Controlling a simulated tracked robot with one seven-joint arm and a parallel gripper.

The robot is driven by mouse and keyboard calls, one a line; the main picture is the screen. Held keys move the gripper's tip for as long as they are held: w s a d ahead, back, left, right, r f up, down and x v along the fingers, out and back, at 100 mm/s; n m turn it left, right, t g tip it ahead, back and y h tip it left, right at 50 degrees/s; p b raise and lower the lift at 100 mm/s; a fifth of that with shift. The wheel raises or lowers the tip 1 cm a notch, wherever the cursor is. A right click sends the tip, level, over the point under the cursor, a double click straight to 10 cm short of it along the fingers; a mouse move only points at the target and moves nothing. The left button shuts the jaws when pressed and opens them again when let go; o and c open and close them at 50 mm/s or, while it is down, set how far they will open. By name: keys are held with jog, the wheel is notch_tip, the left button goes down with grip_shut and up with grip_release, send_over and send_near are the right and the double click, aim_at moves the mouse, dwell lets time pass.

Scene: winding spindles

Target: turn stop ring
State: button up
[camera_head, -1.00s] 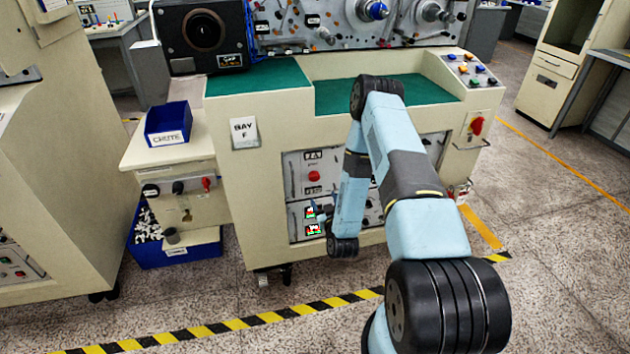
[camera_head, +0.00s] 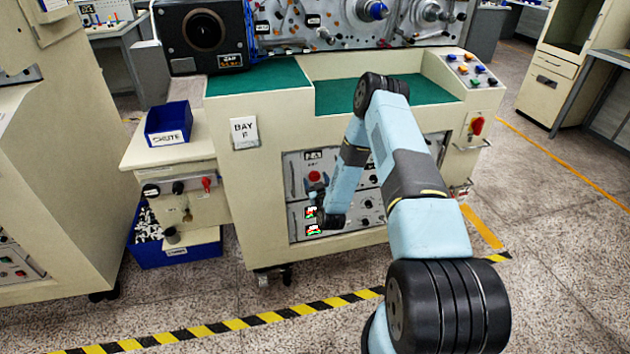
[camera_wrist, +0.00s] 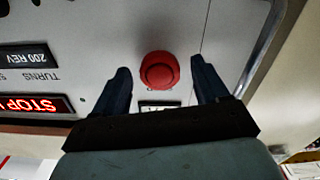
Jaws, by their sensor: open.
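In the wrist view a round red knob (camera_wrist: 159,70) with a raised centre and a wider collar stands out from a pale panel (camera_wrist: 105,45). My gripper (camera_wrist: 160,88) is open, with one dark finger on either side of the knob's near side. Gaps show between the fingers and the knob, and it looks untouched. In the head view a red button (camera_head: 314,176) sits on the front panel of the bay F machine; I cannot tell for sure whether it is the same one. My gripper (camera_head: 317,203) is small there, close to the panel, partly hidden by my wrist.
A red lit display (camera_wrist: 35,105) and a "200 REV" label (camera_wrist: 28,57) lie left of the knob in the wrist view. The machine's green worktop (camera_head: 260,78) is above the panel. A blue bin (camera_head: 180,250) stands on the floor to the left.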

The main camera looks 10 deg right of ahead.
jog(key=shift+w, duration=0.55)
jog(key=shift+c, duration=0.5)
jog(key=c, duration=1)
jog(key=shift+o, duration=0.2)
jog(key=shift+m, duration=0.4)
jog(key=m, duration=0.4)
jog(key=shift+m, duration=0.3)
jog(key=m, duration=0.6)
jog(key=shift+d+m, duration=0.1)
jog(key=shift+m, duration=0.2)
